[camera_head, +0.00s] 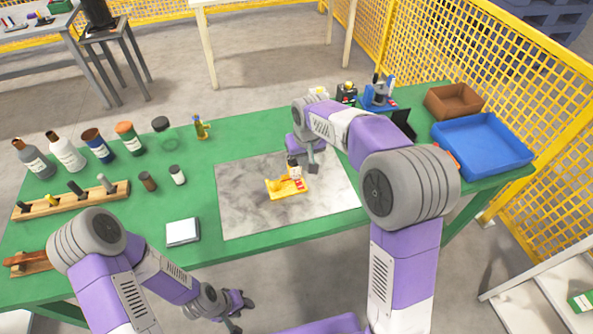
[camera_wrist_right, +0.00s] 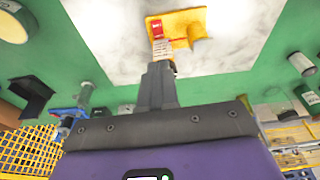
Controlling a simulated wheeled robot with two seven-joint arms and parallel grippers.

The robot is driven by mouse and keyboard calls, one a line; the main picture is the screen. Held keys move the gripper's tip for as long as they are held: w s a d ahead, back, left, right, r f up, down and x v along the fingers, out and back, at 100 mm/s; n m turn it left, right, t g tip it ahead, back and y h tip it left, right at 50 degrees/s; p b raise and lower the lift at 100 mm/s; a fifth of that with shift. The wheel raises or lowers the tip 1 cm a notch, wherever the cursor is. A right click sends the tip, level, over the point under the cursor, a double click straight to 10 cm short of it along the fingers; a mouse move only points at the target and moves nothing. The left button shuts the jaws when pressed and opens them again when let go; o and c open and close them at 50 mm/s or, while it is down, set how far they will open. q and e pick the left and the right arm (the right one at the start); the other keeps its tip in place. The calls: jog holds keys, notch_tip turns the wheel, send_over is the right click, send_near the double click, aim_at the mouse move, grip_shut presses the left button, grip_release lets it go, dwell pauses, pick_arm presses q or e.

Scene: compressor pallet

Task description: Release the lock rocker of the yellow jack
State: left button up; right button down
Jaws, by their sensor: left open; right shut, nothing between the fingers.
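The yellow jack (camera_head: 286,188) lies on the grey marbled mat in the middle of the green table. It carries a red label and a white tag beside it. My right gripper (camera_head: 313,168) is shut and empty just behind and to the right of the jack. In the right wrist view the jack (camera_wrist_right: 187,27) is straight past the closed fingertips (camera_wrist_right: 158,66), which overlap its tag; I cannot tell whether they touch. The lock rocker cannot be made out clearly. My left gripper (camera_head: 238,312) is open and empty, low in front of the table's edge.
The marbled mat (camera_head: 245,215) is otherwise clear. A white box (camera_head: 182,231), bottles (camera_head: 67,152) and a wooden rack (camera_head: 75,203) are to the left. A blue tray (camera_head: 483,146) and brown box (camera_head: 455,100) are at the right. Yellow mesh fencing (camera_head: 480,60) stands behind.

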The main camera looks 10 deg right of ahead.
aim_at(299, 188)
jog(key=b+x, duration=0.1)
jog(key=x, duration=0.3)
jog(key=s+b+x, duration=0.1)
jog(key=x, duration=0.3)
jog(key=b+x, duration=0.1)
jog(key=x, duration=0.3)
jog(key=shift+s+f, duration=0.25)
jog(key=shift+f, duration=0.15)
pick_arm(q)
jog(key=shift+s+f+b, duration=0.15)
jog(key=shift+f+b, duration=0.05)
jog(key=shift+f, duration=0.7)
jog(key=shift+s+f+b, duration=0.15)
jog(key=shift+f+b, duration=0.05)
jog(key=shift+f, duration=0.7)
pick_arm(e)
jog(key=shift+s+f, duration=0.1)
jog(key=shift+f, duration=0.4)
pick_arm(q)
jog(key=shift+f, duration=0.1)
